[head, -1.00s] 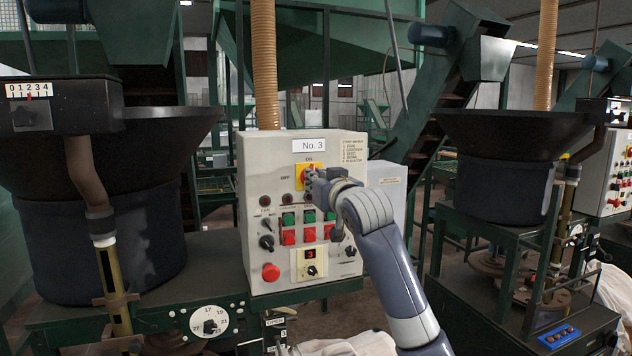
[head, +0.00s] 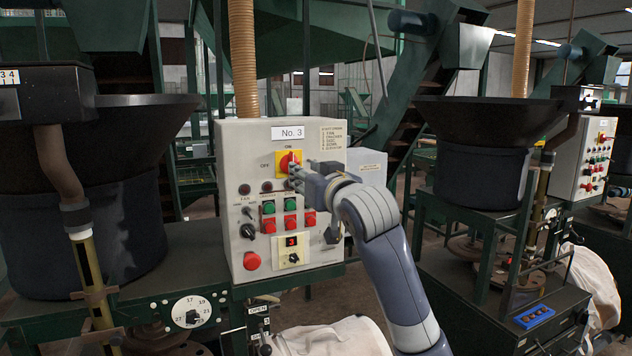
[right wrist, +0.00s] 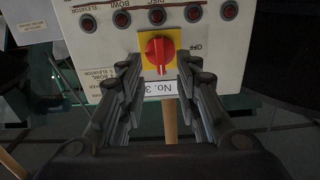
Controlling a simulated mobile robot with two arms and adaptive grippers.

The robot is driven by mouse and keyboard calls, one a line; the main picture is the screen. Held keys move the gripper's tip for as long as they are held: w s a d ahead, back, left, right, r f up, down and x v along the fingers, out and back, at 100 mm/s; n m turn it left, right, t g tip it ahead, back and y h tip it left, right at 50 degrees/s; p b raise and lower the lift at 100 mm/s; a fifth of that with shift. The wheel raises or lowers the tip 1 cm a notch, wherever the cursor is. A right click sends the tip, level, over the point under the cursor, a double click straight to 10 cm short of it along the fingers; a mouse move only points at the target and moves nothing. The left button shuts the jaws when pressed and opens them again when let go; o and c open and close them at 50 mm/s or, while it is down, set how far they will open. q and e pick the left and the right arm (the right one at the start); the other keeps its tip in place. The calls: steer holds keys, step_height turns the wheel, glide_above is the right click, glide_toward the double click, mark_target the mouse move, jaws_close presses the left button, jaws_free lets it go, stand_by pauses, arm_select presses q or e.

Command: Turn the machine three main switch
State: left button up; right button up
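The No. 3 control box (head: 235,160) is a pale panel in the middle of the head view. Its main switch (head: 287,161) is a red knob on a yellow plate, near the top under the No. 3 label. In the right wrist view the switch (right wrist: 158,53) lies just beyond and between the fingertips, its knob in line with the ON–label axis. My right gripper (head: 297,178) is at the panel, just below and right of the knob. In the wrist view its two fingers (right wrist: 157,75) are apart with nothing between them; contact is not visible. My left gripper is out of view.
Below the switch are indicator lamps, green and red buttons (head: 290,222), a black selector (head: 247,231) and a red stop button (head: 251,261). A dark hopper (head: 90,190) stands left. Another hopper (head: 480,180) and panel (head: 583,160) stand right.

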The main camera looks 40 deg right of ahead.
steer(key=shift+v, duration=2.65)
